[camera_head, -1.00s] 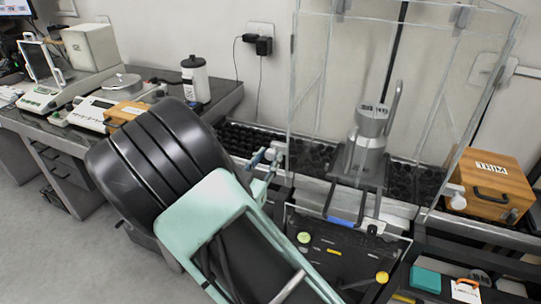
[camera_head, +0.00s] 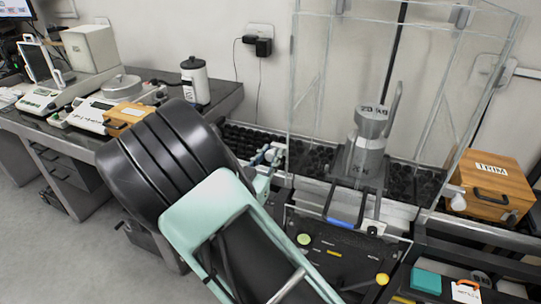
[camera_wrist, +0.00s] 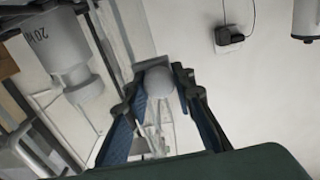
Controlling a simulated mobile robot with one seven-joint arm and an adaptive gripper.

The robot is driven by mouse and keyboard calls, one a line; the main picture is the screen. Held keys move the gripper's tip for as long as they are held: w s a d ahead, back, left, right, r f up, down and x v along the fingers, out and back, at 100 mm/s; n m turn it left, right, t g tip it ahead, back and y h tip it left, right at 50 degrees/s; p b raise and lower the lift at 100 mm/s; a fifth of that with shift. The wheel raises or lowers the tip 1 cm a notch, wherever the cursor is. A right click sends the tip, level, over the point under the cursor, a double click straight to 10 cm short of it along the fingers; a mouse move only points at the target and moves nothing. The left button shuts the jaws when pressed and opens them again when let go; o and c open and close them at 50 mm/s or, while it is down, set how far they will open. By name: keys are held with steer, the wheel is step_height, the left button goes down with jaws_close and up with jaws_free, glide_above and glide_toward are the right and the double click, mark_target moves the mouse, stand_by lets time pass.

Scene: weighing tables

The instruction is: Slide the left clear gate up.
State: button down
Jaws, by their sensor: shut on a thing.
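The left clear gate (camera_head: 306,95) is a transparent panel on the left side of the clear weighing enclosure. A pale rounded knob (camera_wrist: 158,84) sits between my fingers in the wrist view. My gripper (camera_head: 270,155) is at the left of the enclosure, low on that side. In the wrist view my gripper (camera_wrist: 160,95) has its blue-padded fingers on both sides of the knob, shut on it. In the head view my arm partly hides the gripper. The gate's lower edge is hard to make out. A large grey metal weight (camera_head: 367,140) stands inside the enclosure.
A wooden box (camera_head: 490,185) labelled TRIM stands right of the enclosure, near another white knob (camera_head: 456,196). A dark panel with coloured buttons (camera_head: 335,255) is in front. A side bench (camera_head: 225,100) with balances and a white bottle (camera_head: 195,80) is at left.

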step_height(320, 180, up, 25)
steer(key=p, duration=1.6)
steer(key=shift+r, duration=0.2)
steer(key=shift+w+r, duration=0.1)
steer(key=c, duration=2)
jaws_free()
steer(key=shift+o, duration=0.3)
steer(key=shift+s+a, duration=0.1)
steer(key=shift+s, duration=0.1)
steer(key=v, duration=1.1)
steer(key=shift+s, duration=0.4)
steer(key=shift+a, duration=0.1)
